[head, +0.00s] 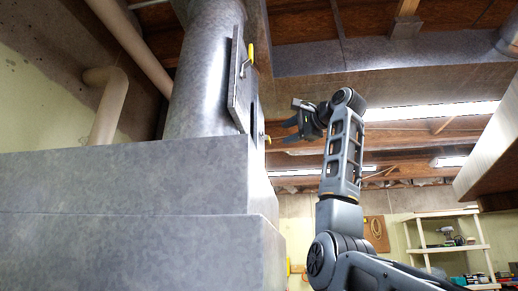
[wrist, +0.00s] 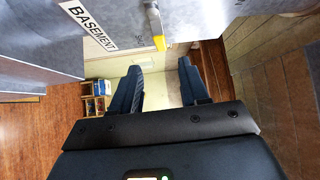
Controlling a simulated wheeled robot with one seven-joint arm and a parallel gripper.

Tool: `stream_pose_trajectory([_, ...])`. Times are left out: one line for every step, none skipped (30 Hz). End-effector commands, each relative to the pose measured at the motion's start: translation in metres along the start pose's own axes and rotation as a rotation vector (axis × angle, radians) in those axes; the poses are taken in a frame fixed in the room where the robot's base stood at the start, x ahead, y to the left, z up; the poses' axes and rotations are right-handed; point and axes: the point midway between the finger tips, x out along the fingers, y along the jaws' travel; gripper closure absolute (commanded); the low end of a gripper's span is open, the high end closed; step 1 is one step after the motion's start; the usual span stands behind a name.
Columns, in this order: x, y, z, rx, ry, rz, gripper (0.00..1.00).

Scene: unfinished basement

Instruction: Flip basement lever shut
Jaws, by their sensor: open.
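In the wrist view, a metal lever with a yellow tip (wrist: 159,42) sticks out from a grey duct face, next to a white label reading BASEMENT (wrist: 88,34). My gripper (wrist: 160,68) is open and empty, with the yellow tip just beyond and between its two dark fingertips. In the head view, my gripper (head: 290,122) points left toward the duct, a little right of a small yellow-tipped lever (head: 267,139), with a visible gap. Another yellow-tipped lever (head: 247,57) stands higher on a grey plate. The head view does not show the label.
A large grey sheet-metal duct box (head: 130,190) fills the left, with a round duct (head: 205,70) rising from it. Wooden joists and a long duct (head: 410,65) run overhead. A shelf (head: 447,245) stands at the far right. Open air surrounds my gripper on the right.

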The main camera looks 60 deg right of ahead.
Motion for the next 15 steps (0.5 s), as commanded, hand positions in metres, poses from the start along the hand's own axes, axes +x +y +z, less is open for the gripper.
stream_pose_trajectory([0.0,-0.001,0.0,0.0,0.0,-0.001,0.55])
stream_pose_trajectory([0.001,-0.001,0.0,0.0,0.0,0.0,0.55])
stream_pose_trajectory([0.004,-0.002,0.0,0.0,0.0,0.0,0.55])
stream_pose_trajectory([0.006,-0.002,0.0,0.0,0.0,0.0,0.55])
stream_pose_trajectory([0.009,-0.002,0.0,0.001,0.0,0.001,0.55])
stream_pose_trajectory([0.015,-0.002,0.0,0.001,-0.001,0.002,0.55])
stream_pose_trajectory([0.019,-0.002,0.0,0.001,-0.001,0.003,0.55])
stream_pose_trajectory([0.024,-0.003,-0.001,0.002,-0.001,0.003,0.55])
stream_pose_trajectory([0.03,-0.002,0.0,0.002,-0.001,0.004,0.55])
stream_pose_trajectory([0.036,-0.003,0.0,0.001,-0.001,0.004,0.55])
stream_pose_trajectory([0.04,-0.003,0.0,0.001,-0.001,0.004,0.55])
stream_pose_trajectory([0.046,-0.003,0.0,0.001,-0.001,0.003,0.55])
stream_pose_trajectory([0.051,-0.003,0.0,0.001,-0.001,0.003,0.55])
stream_pose_trajectory([0.055,-0.003,0.0,0.002,-0.001,0.003,0.55])
stream_pose_trajectory([0.06,-0.003,0.0,0.001,-0.001,0.001,0.55])
